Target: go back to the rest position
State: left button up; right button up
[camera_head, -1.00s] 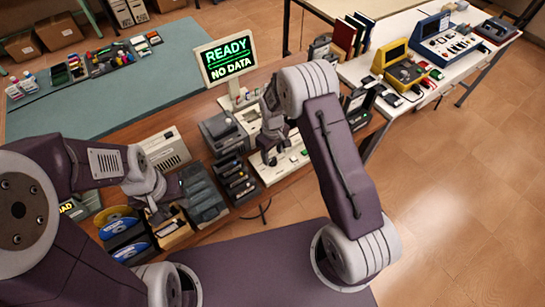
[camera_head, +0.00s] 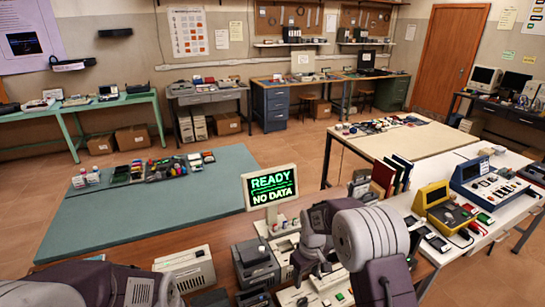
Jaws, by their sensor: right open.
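My right gripper (camera_head: 308,268) hangs in front of the wooden desk at the bottom centre, its fingers pointing down over a pale machine with a keyboard. It is open, and nothing shows between its fingers. My right arm comes up from the bottom right and partly covers the desk. Of my left arm only upper parts show along the bottom left edge; the left gripper is out of view. A monitor (camera_head: 269,188) reading "READY NO DATA" in green stands on the desk behind the right gripper.
Grey boxed devices (camera_head: 255,264) and a beige device (camera_head: 186,268) stand on the desk. A teal mat (camera_head: 120,222) with small parts lies at left. A white table (camera_head: 462,245) at right bears a yellow device (camera_head: 443,207) and a blue console (camera_head: 497,183). Open floor lies beyond.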

jog(key=s+d+r+m+t, duration=0.15)
jog(key=s+d+r, duration=0.25)
jog(key=s+r, duration=0.4)
jog(key=s+f+m, duration=0.2)
jog(key=s+m, duration=0.3)
jog(key=s, duration=0.6)
jog(key=shift+d+f+g, duration=0.15)
jog(key=shift+f+g, duration=0.2)
jog(key=shift+s, duration=0.25)
jog(key=shift+w, duration=0.1)
